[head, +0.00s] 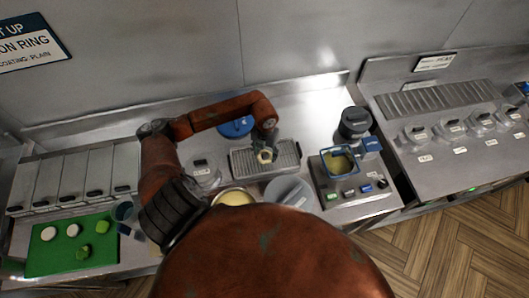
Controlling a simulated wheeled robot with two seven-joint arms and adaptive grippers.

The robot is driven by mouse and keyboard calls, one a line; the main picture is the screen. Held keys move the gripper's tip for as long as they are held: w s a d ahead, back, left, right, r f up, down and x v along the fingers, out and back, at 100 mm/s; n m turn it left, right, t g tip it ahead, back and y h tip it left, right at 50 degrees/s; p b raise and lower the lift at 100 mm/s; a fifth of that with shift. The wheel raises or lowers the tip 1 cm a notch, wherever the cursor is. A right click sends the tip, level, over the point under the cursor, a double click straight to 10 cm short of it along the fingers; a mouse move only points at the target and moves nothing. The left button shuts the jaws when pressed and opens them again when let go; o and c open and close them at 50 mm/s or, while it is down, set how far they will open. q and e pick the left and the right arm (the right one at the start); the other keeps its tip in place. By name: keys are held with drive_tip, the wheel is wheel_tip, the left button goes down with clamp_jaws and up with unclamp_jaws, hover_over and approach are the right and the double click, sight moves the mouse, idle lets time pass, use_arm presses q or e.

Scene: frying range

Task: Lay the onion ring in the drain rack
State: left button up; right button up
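The onion ring (265,156) is a small pale ring at the tip of my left gripper (267,150). The gripper points down and appears shut on the ring. It is over the middle of the drain rack (287,159), a grey slatted metal tray on the steel counter. I cannot tell whether the ring touches the slats. My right gripper is not in view.
Right of the rack stands a fryer (350,189) with a blue-rimmed basket (341,162). A blue round item (237,128) lies behind the rack. A bowl of pale yellow contents (233,198) and a grey lid (288,191) are in front. A green board (70,257) lies left.

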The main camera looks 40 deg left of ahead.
use_arm(q)
drive_tip(key=shift+o, duration=1.3)
wheel_tip(320, 180, up, 12)
